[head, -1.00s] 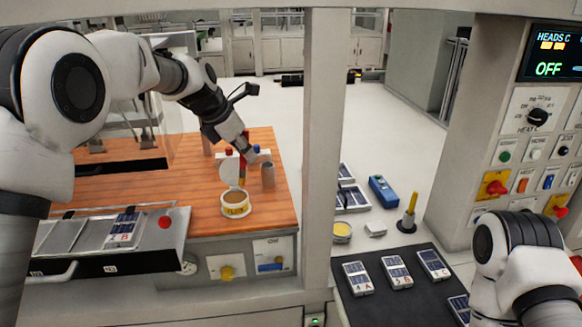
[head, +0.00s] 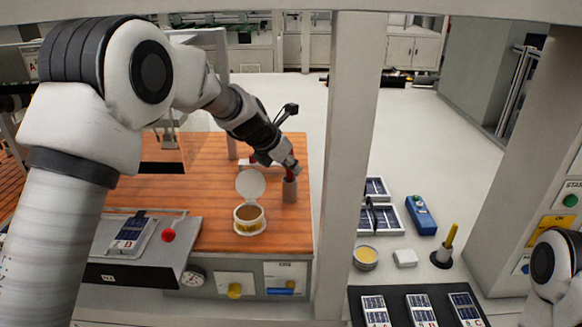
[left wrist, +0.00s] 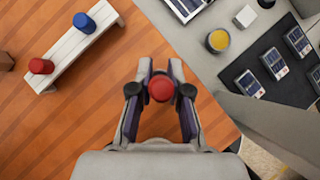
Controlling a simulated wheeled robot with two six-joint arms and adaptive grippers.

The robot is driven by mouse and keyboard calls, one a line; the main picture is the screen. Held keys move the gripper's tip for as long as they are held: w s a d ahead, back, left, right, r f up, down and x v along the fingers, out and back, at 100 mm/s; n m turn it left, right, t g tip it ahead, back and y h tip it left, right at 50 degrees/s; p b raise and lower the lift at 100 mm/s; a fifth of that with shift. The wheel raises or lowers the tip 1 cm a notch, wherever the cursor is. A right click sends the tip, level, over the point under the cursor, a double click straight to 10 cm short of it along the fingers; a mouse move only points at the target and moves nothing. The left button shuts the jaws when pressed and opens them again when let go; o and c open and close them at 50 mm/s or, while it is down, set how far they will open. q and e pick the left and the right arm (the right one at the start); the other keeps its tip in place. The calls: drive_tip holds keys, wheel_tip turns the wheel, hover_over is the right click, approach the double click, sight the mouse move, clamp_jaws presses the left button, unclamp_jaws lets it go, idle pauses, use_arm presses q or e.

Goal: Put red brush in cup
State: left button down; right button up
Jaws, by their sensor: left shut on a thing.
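My left gripper (head: 291,168) is shut on the red brush (head: 290,174), directly above the grey cup (head: 290,190) on the wooden table. The brush's lower end meets the cup's mouth. I cannot tell how far inside it is. In the left wrist view the brush's round red top (left wrist: 161,88) sits between the fingertips (left wrist: 160,82), and the cup is hidden below. My right gripper is out of view; only part of that arm shows at the right edge.
A white rack (left wrist: 75,45) holds another red knob (left wrist: 41,66) and a blue knob (left wrist: 84,22). An open-lidded pot (head: 249,220) stands left of the cup. A pale post (head: 345,150) rises right of the table. A dark mat (head: 400,292) with panels lies beyond it.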

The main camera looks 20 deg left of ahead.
use_arm(q)
drive_tip(key=shift+w+f, duration=0.1)
drive_tip(key=shift+f, duration=0.2)
drive_tip(key=shift+s, duration=0.25)
drive_tip(key=c, duration=1.1)
unclamp_jaws()
drive_tip(key=shift+w+f, duration=0.1)
drive_tip(key=shift+w, duration=0.05)
drive_tip(key=shift+r, duration=0.3)
drive_tip(key=b+v, duration=0.1)
drive_tip(key=v, duration=1.1)
drive_tip(key=shift+f, duration=0.1)
